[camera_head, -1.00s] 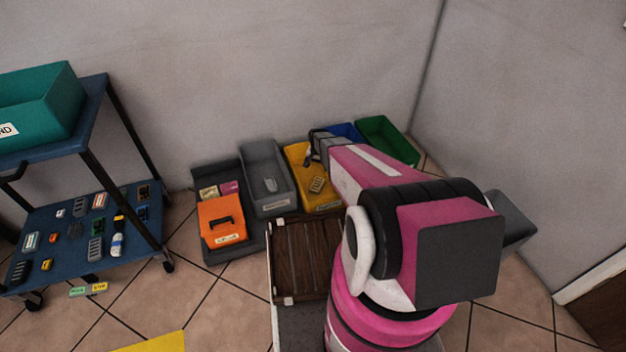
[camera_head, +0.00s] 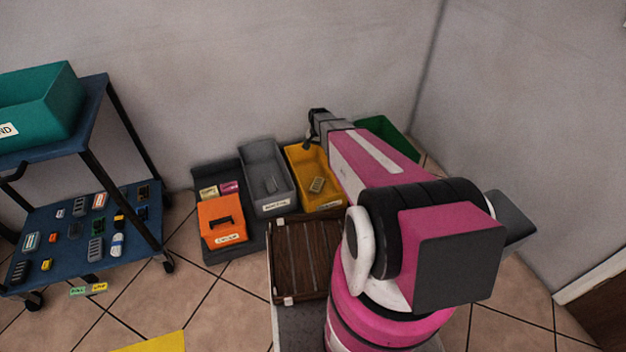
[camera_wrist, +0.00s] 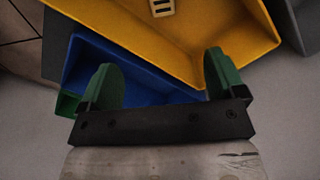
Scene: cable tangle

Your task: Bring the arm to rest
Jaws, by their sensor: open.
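My gripper (camera_wrist: 158,85) is open and empty in the wrist view, its two green fingers spread wide apart. Below and beyond the fingers are the blue bin (camera_wrist: 135,75) and the yellow bin (camera_wrist: 235,50). In the head view my gripper (camera_head: 312,138) is small and dark, raised behind the yellow bin (camera_head: 330,195) near the wall. My pink arm reaches back from the lower right and hides most of the blue bin there.
A grey bin (camera_head: 266,160), an orange box (camera_head: 221,222) and a green bin (camera_head: 388,136) line the wall. A wooden slatted surface (camera_head: 305,262) lies in front. A blue cart (camera_head: 85,235) with several small parts stands left, holding a teal crate (camera_head: 48,112).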

